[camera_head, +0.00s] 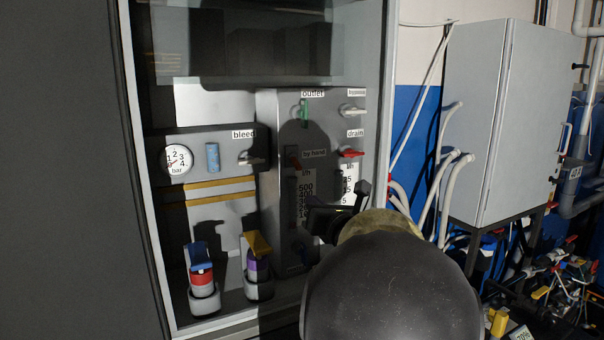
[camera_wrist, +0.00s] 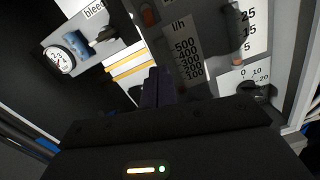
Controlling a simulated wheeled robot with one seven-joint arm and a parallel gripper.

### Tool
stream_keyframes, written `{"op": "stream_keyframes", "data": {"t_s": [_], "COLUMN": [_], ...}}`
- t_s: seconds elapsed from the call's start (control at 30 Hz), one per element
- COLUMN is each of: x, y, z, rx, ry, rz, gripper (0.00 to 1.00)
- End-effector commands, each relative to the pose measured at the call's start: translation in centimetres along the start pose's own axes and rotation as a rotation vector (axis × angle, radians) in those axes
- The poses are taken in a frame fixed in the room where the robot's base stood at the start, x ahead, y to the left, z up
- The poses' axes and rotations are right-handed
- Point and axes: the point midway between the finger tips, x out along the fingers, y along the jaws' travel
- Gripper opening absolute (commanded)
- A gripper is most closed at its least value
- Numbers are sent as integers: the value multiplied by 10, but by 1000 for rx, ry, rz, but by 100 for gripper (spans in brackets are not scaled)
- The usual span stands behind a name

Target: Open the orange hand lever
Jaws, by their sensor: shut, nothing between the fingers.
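The orange hand lever (camera_head: 294,163) sits in shadow on the grey valve panel, just left of the "by hand" label (camera_head: 314,154). It looks brownish there, and its exact angle is hard to tell. An orange part at the top of the wrist view (camera_wrist: 148,17) may be this lever. My gripper (camera_wrist: 158,72) is shut and empty, with its dark fingers side by side in front of the panel. In the head view my gripper (camera_head: 335,214) is below and right of the lever, apart from it; its fingertips are hidden there.
A green outlet handle (camera_head: 304,112) is above the lever, and a red drain handle (camera_head: 351,153) is to its right. A bleed valve (camera_head: 250,159) and a pressure gauge (camera_head: 177,160) are left. Two bottles in holders (camera_head: 203,290) stand lower left. The cabinet's frame (camera_head: 387,80) edges the right side.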

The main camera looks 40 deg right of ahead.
Motion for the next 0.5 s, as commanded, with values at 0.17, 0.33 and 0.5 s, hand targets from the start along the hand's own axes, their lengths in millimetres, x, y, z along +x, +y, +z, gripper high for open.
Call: {"op": "stream_keyframes", "data": {"t_s": [0.17,0.33,0.5], "x": [-8,-9,-8], "y": [-6,-6,-6], "z": [24,24,24], "rx": [-204,-220,-218], "ry": [-45,-47,-46], "rz": [36,39,39], "gripper": [0,0,0]}}
